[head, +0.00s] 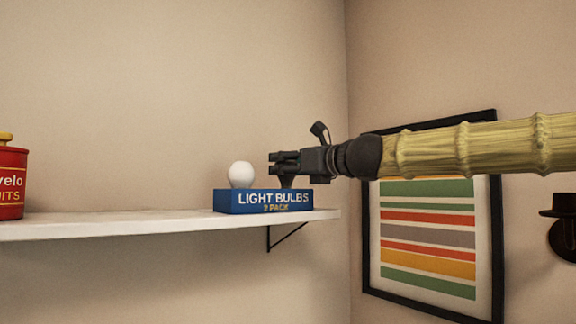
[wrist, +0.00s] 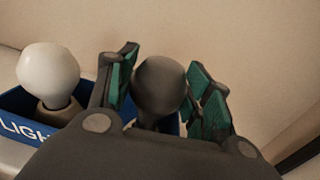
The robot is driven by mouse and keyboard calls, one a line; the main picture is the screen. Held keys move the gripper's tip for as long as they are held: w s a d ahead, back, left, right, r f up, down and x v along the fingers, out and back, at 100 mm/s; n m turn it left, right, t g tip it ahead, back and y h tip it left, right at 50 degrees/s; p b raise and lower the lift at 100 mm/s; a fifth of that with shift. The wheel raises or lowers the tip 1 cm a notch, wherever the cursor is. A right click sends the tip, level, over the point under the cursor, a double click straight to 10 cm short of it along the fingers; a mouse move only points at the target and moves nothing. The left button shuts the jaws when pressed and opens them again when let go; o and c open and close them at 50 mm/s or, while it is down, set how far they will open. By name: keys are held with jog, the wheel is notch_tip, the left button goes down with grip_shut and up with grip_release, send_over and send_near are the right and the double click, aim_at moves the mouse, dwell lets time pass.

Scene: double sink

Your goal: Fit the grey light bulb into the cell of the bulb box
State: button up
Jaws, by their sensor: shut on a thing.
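The blue bulb box (head: 264,202), lettered LIGHT BULBS 2 PACK, sits near the right end of a white shelf. A white bulb (head: 241,175) stands upright in its left cell; it also shows in the wrist view (wrist: 48,75). My gripper (head: 284,162) is over the right part of the box. In the wrist view my gripper (wrist: 168,85) is shut on the grey light bulb (wrist: 159,84). In the head view the bulb's dark lower part (head: 287,183) shows below the fingers at the box's top edge. How deep its base sits in the right cell is hidden.
The white shelf (head: 130,224) has clear room left of the box, up to a red tin (head: 10,182) at the far left. A striped framed picture (head: 430,240) hangs on the right wall. A dark hook (head: 562,222) is at the far right.

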jog(key=shift+f+b, duration=0.9)
jog(key=shift+f, duration=0.15)
jog(key=o, duration=0.9)
jog(key=shift+c, duration=0.2)
jog(key=shift+s+d, duration=0.1)
jog(key=v, duration=1.1)
jog(key=shift+s+d, duration=0.25)
jog(key=shift+d, duration=0.05)
